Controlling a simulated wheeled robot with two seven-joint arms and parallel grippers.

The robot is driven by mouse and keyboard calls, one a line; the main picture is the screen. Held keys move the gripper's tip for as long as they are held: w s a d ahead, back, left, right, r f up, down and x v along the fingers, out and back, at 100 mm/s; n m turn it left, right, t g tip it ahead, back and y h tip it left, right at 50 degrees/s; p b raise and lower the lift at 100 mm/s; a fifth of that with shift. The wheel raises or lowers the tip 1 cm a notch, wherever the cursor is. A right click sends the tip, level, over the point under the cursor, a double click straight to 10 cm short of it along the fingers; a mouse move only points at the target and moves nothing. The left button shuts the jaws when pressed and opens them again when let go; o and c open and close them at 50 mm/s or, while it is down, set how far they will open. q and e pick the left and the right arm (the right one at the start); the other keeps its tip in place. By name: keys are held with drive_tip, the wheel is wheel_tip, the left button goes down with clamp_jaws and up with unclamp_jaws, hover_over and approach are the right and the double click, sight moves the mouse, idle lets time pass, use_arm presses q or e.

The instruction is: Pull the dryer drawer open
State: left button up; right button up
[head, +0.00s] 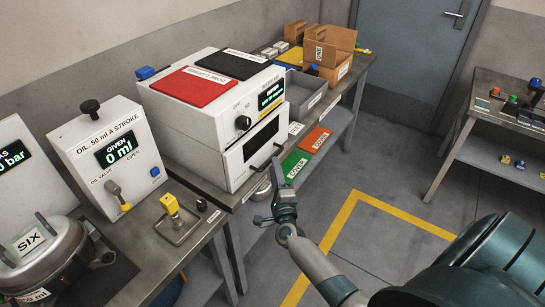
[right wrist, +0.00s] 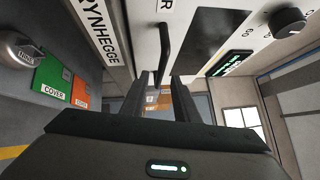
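The dryer (head: 212,118) is a white box on the bench, with a knob and lit display above and a drawer front (head: 242,160) with a dark window below. No clear gap shows around the drawer front. Its black bar handle (head: 264,158) sticks out below the window. My right gripper (head: 279,170) is at the handle, fingers pointing toward it. In the right wrist view, the fingers (right wrist: 163,90) are apart, and the handle (right wrist: 164,52) lies at the gap between their tips. I cannot tell whether they touch it. My left gripper is not in view.
An oil unit (head: 108,150) stands left. The floor in front, with yellow lines (head: 335,228), is clear.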

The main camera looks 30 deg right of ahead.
drive_tip(key=shift+x, duration=2.3)
drive_tip(key=shift+c, duration=0.3)
clamp_jaws()
